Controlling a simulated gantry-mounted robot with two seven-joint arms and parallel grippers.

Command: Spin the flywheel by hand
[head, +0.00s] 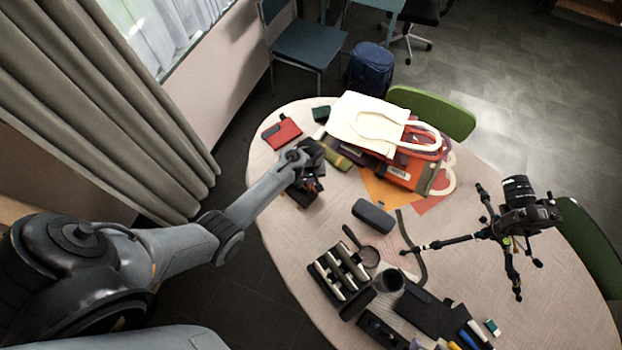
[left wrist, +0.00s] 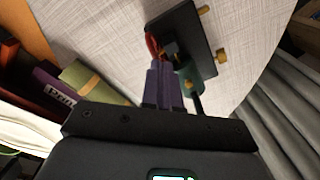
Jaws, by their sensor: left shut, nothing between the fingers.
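The flywheel looks like the red-rimmed wheel (left wrist: 152,45) in the left wrist view, mounted beside a black plate (left wrist: 194,35) with brass knobs. A teal part with a brass knob (left wrist: 188,80) sits near it. My left gripper (left wrist: 163,66) is shut and empty, its purple fingers right at the wheel's near edge. I cannot tell whether they touch it. In the head view my left gripper (head: 314,182) is over the dark device (head: 302,197) at the table's left side and hides much of it. My right gripper is not in view.
The round table (head: 270,215) holds cloth bags (head: 370,122) behind the gripper, a red pouch (head: 282,132), a dark case (head: 374,215), a magnifier (head: 369,256) and a tripod with camera (head: 520,215) at right. Bare tabletop lies in front of the device.

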